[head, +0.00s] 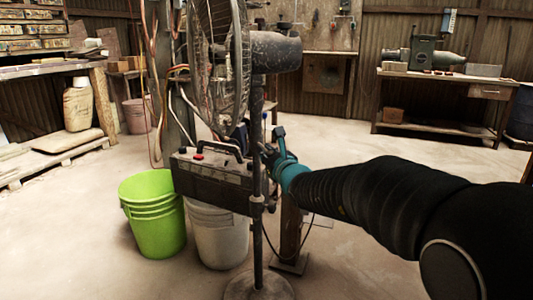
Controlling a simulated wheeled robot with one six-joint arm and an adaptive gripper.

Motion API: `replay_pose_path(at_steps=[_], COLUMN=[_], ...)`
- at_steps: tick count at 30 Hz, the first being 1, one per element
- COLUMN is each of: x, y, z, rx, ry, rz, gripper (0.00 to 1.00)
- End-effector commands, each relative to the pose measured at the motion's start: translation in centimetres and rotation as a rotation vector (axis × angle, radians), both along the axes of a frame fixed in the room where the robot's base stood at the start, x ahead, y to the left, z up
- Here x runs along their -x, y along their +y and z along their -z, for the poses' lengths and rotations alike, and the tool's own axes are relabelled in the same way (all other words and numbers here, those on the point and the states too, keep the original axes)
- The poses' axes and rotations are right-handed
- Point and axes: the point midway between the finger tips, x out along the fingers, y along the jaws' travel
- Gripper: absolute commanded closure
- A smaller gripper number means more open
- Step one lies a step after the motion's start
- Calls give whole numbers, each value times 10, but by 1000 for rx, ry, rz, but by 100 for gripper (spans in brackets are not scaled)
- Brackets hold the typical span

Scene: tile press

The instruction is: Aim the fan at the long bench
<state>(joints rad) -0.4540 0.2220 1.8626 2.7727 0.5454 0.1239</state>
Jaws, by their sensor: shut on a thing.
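The fan (275,52) stands upright in the middle of the head view, on a thin pole with a round base. Its wire cage faces left and its dark motor housing points right. My gripper (267,153) reaches in from the right and is shut at the fan's pole, below the motor housing. The fingertips are partly hidden, so the exact grip point is unclear. A bench (455,77) with a machine on it stands at the back right. Another bench (40,72) stands at the left. I cannot tell from the picture which is the long bench.
A green bucket (155,225) and a white bucket (220,240) stand left of the fan's base. A grey box with a handle (210,180) sits behind the pole. Cables hang on a post (160,70). Open floor lies towards the right bench.

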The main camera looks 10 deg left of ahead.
Motion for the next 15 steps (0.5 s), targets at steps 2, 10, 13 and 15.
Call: replay_pose_path(at_steps=[2,10,13,15], x=[2,-1,-1,1], y=[0,-4,-4,-5], z=[4,3,2,2], rx=[7,4,3,3], ry=[4,2,2,2], rz=[-2,4,4,4], gripper=[82,64,64,64])
